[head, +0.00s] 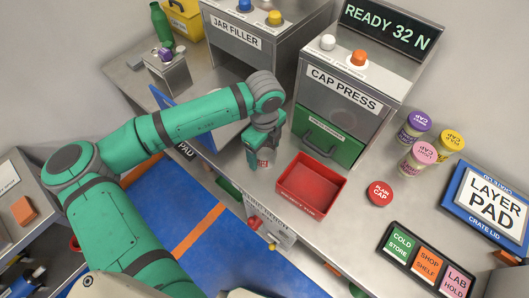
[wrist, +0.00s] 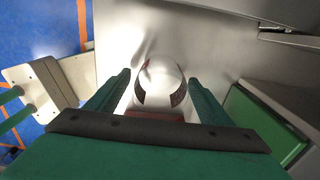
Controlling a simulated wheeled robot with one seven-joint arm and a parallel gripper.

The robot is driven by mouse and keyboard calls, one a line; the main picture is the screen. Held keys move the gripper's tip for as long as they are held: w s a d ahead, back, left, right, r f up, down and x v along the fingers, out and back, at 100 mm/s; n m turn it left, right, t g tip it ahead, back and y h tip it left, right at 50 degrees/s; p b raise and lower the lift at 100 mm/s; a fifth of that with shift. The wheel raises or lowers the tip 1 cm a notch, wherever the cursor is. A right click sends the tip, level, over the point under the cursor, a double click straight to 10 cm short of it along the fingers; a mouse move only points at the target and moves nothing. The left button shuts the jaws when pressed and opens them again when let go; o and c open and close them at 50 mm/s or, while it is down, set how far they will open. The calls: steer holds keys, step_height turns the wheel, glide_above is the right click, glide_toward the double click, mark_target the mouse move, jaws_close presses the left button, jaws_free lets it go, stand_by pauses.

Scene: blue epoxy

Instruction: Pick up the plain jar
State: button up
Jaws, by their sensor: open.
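My gripper (head: 256,158) is low over the steel bench, in front of the cap press and left of the red tray. In the wrist view my gripper (wrist: 159,80) is open, with one green finger on each side of a pale, shiny round jar (wrist: 160,72) with a dark label band. This appears to be the plain jar. I cannot tell whether either finger touches it. In the head view the jar (head: 264,163) is mostly hidden by my gripper; only a small light and reddish patch shows.
The cap press (head: 343,95) with its green drawer (head: 328,135) stands close behind. The red tray (head: 311,184) is just right of my gripper. The bench's front edge is near.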

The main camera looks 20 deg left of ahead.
steer(key=shift+f, duration=0.1)
steer(key=c, duration=1.1)
steer(key=shift+c, duration=0.2)
